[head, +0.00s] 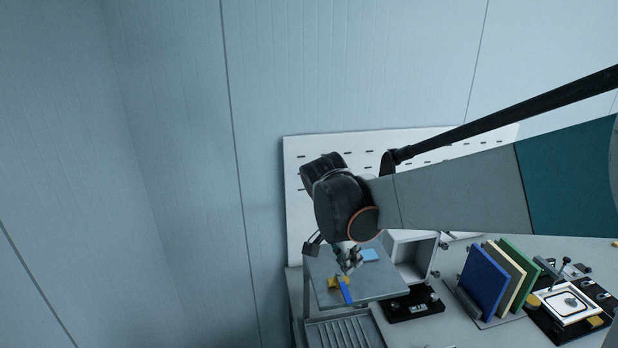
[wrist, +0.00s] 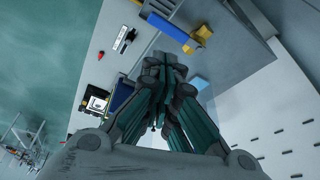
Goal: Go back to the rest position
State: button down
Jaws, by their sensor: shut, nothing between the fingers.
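My gripper (head: 347,258) hangs at the end of my arm, over the grey panel (head: 385,287) on the left part of the bench. In the wrist view my gripper (wrist: 165,72) has its fingers drawn together at the tips, with nothing between them. A blue bar (head: 345,290) with a yellow block (head: 335,282) lies on the grey panel below the gripper. The blue bar (wrist: 168,27) and the yellow block (wrist: 201,36) also show beyond the fingertips in the wrist view, apart from them.
A white slotted board (head: 300,225) stands behind the bench. Blue, cream and green plates (head: 483,280) stand upright in a rack at the right. A black base with a white frame (head: 570,303) lies farther right. A light blue block (head: 370,255) sits behind the gripper. A ribbed tray (head: 345,332) is in front.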

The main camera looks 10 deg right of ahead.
jog(key=s+f+n+t+y+b, duration=0.3)
jog(key=s+f+n+t+b, duration=0.2)
jog(key=s+f+n+b, duration=0.9)
notch_tip(320, 180, down, 4)
jog(key=s+b, duration=0.3)
jog(key=b, duration=0.3)
jog(key=shift+a+r+t, duration=0.25)
jog(key=shift+a+t, duration=0.05)
jog(key=shift+t, duration=0.1)
